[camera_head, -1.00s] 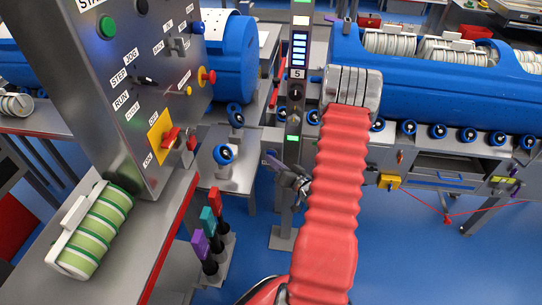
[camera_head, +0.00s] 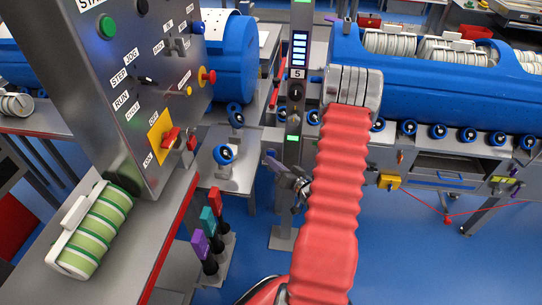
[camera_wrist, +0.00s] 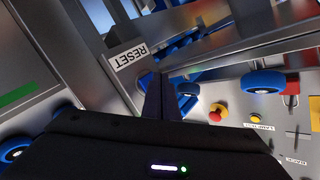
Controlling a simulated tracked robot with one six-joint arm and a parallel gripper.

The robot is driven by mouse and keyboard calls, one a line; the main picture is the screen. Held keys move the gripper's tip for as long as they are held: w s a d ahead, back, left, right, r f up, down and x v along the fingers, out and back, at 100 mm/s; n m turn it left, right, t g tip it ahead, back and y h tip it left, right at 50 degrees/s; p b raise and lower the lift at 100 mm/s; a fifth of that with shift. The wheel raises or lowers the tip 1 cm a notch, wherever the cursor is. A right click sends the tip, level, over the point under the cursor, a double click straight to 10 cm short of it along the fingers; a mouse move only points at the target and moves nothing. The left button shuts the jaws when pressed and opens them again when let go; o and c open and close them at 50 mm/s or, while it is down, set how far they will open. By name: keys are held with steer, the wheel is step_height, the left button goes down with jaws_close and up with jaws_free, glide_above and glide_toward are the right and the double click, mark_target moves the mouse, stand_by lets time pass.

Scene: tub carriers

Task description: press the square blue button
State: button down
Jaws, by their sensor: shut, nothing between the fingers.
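My gripper (camera_head: 298,186) is at the end of my red-sleeved arm, close beside the grey post in the head view. In the wrist view its dark fingers (camera_wrist: 163,98) are shut with nothing between them. Their tips are just right of a white RESET label (camera_wrist: 130,55) on a grey metal surface. Whether the fingertips touch anything cannot be told.
A control panel (camera_head: 120,75) with a green button and a yellow-red switch stands at left. A green-and-white tub carrier (camera_head: 92,230) lies on the bench below it. A blue conveyor machine (camera_head: 450,90) runs at right. Blue floor is open at lower right.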

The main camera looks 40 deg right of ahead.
stand_by(0.3)
steer(key=s+a, duration=0.3)
steer(key=a, duration=0.1)
steer(key=shift+s+a, duration=0.35)
steer(key=shift+a, duration=0.05)
stand_by(0.3)
stand_by(0.8)
